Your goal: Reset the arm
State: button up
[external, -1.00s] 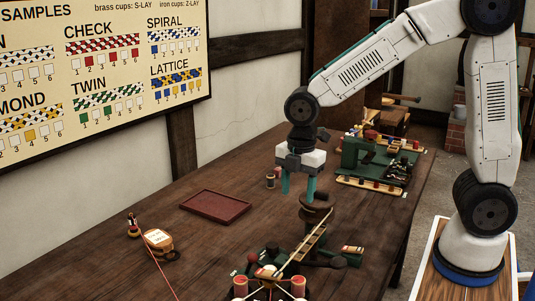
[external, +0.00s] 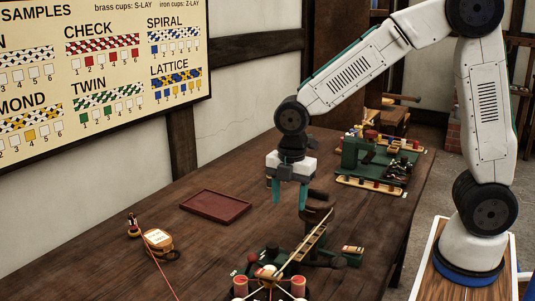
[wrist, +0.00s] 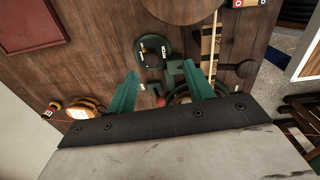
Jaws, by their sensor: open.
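My gripper (external: 289,192) is open and empty, with its two green fingers pointing down above the dark wooden table (external: 180,225). In the external view it hangs in the air, just left of the brown wooden post top of the rope machine (external: 316,212). In the wrist view the gripper (wrist: 158,95) shows its green fingers spread apart, with a dark green round base (wrist: 152,48) of the machine below and beyond them. Nothing is between the fingers.
A red-brown tray (external: 215,205) lies on the table left of my gripper. A labelled tan spool (external: 158,239) and a small bobbin (external: 133,228) with red cord lie at the front left. A green machine (external: 365,155) with spool racks stands at the back right.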

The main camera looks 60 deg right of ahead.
jog(key=s+d+r+m, duration=0.9)
jog(key=s+r+m, duration=0.1)
jog(key=s, duration=0.4)
jog(key=n, duration=1.3)
send_over(273, 244)
notch_tip(273, 244, down, 15)
jog(key=shift+s+a+r, duration=0.1)
jog(key=shift+a, duration=0.05)
notch_tip(273, 244, down, 7)
jog(key=shift+r, duration=0.1)
jog(key=shift+f, duration=0.4)
jog(key=m, duration=0.4)
jog(key=shift+r, duration=0.2)
jog(key=s+d+r+m+t, duration=0.1)
jog(key=s+d+r+m, duration=0.3)
jog(key=r, duration=0.4)
jog(key=s+d+r+m+t, duration=0.1)
jog(key=s+d+r+m, duration=0.25)
jog(key=r, duration=0.45)
jog(key=s+d+r+m+t, duration=0.1)
jog(key=s+d+r+m, duration=0.3)
jog(key=r, duration=0.3)
jog(key=s+d+r+m+t, duration=0.2)
jog(key=s+d+r+m, duration=0.35)
jog(key=s, duration=0.25)
jog(key=s+f+g, duration=0.4)
jog(key=s, duration=0.5)
jog(key=shift+a+f+m, duration=0.25)
jog(key=shift+f+m, duration=0.05)
jog(key=shift+f, duration=0.1)
